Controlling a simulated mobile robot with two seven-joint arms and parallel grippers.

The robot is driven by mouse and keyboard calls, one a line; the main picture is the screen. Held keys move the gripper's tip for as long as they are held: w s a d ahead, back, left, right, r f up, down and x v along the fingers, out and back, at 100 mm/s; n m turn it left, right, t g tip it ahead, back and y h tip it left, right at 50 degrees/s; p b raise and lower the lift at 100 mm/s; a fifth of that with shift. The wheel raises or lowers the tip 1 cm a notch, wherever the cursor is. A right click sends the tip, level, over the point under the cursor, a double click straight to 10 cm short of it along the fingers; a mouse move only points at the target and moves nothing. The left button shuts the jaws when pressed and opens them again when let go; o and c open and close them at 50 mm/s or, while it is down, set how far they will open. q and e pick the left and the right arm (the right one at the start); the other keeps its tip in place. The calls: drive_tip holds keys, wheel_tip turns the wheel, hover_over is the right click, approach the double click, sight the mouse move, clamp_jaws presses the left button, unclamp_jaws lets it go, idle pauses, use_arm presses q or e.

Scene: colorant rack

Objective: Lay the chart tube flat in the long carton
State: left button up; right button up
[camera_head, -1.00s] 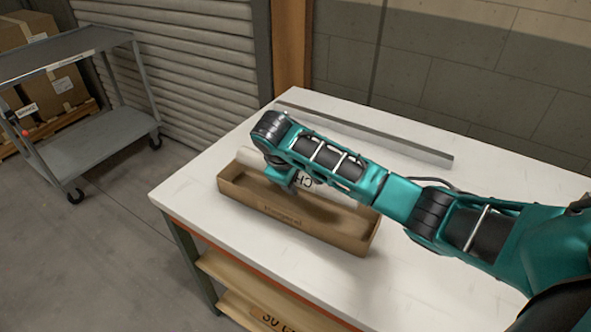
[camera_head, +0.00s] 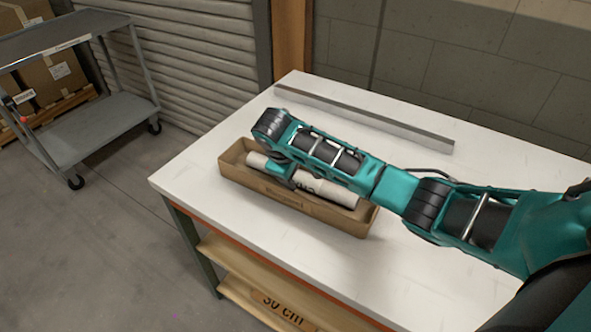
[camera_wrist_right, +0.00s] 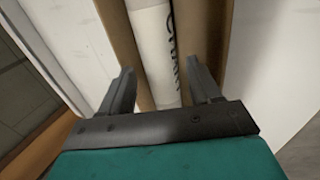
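The chart tube (camera_head: 328,189) is a white cylinder with dark lettering. It lies lengthwise inside the long carton (camera_head: 285,196), an open brown box on the white table, and looks flat between its long walls. In the right wrist view the tube (camera_wrist_right: 154,50) runs between the two carton walls. My right gripper (camera_wrist_right: 160,72) is above the tube with its fingers apart, one on each side, and gaps show between fingers and tube. In the head view my right wrist covers part of the tube. My left gripper is not in view.
A long grey metal bar (camera_head: 365,118) lies along the back of the table (camera_head: 200,165). A grey cart (camera_head: 95,125) stands on the floor at left, with cardboard boxes behind it. The table is clear left of the carton.

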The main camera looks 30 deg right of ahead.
drive_tip(key=shift+o, duration=1.2)
drive_tip(key=shift+r, duration=0.1)
drive_tip(key=v, duration=1.3)
drive_tip(key=shift+w, duration=0.1)
